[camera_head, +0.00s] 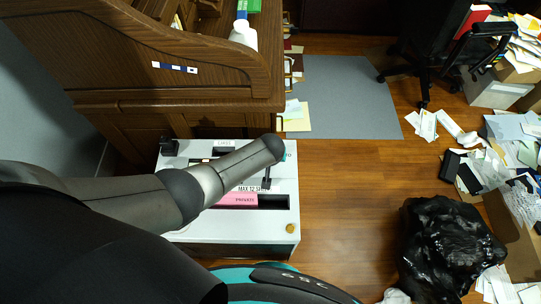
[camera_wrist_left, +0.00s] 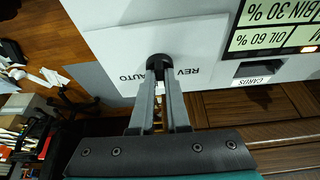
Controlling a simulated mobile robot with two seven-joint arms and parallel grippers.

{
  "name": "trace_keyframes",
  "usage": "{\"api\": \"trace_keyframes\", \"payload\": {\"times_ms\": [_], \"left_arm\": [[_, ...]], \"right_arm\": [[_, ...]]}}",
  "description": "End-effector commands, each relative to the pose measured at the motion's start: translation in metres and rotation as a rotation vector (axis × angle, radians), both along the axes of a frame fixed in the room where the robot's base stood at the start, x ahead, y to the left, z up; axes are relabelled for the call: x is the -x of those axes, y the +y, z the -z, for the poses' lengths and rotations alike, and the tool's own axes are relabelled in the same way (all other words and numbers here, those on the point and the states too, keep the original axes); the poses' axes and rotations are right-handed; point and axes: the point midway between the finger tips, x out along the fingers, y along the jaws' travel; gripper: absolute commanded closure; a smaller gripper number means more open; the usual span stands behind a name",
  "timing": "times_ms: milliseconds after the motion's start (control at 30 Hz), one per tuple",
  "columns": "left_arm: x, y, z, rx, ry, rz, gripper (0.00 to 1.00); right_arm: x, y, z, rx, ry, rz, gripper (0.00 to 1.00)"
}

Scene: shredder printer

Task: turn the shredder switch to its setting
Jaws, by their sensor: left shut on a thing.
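The shredder (camera_head: 276,233) is a white box below me in the head view, with slots in its top. In the left wrist view its white panel (camera_wrist_left: 107,42) carries a small black switch knob (camera_wrist_left: 158,63), between the upside-down words AUTO and REV. My left gripper (camera_wrist_left: 160,72) is shut on this knob, one finger on each side. The fingers cover part of the lettering, and I cannot tell which setting the knob points to. In the head view my left arm crosses over the shredder and hides part of its top. My right gripper is in neither view.
A pink PRIVATE sheet (camera_head: 238,199) sits at a shredder slot. A wooden desk (camera_head: 180,107) stands right behind the shredder. A black bag (camera_head: 445,245) and scattered papers lie on the right. The floor between shredder and bag is mostly clear.

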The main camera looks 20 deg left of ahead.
Motion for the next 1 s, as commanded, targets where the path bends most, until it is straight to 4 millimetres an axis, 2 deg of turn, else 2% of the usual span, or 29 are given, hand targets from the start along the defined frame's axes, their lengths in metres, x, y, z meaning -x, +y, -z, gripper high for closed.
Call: {"api": "trace_keyframes", "payload": {"times_ms": [567, 600, 833, 1000], "left_arm": [[0.002, 0.0003, 0.0017, -0.001, 0.004, -0.033, 1.0], [0.002, 0.0002, 0.0017, -0.001, 0.004, -0.033, 0.84], [0.0008, 0.0001, 0.0008, -0.001, 0.002, -0.033, 0.58], [0.0002, 0.0, 0.0004, -0.001, 0.0, -0.033, 0.56]], "right_arm": [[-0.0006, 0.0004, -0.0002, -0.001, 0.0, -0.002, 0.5], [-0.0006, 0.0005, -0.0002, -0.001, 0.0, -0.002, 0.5], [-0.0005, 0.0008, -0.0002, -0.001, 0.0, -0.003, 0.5], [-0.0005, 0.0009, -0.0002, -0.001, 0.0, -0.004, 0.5]]}}
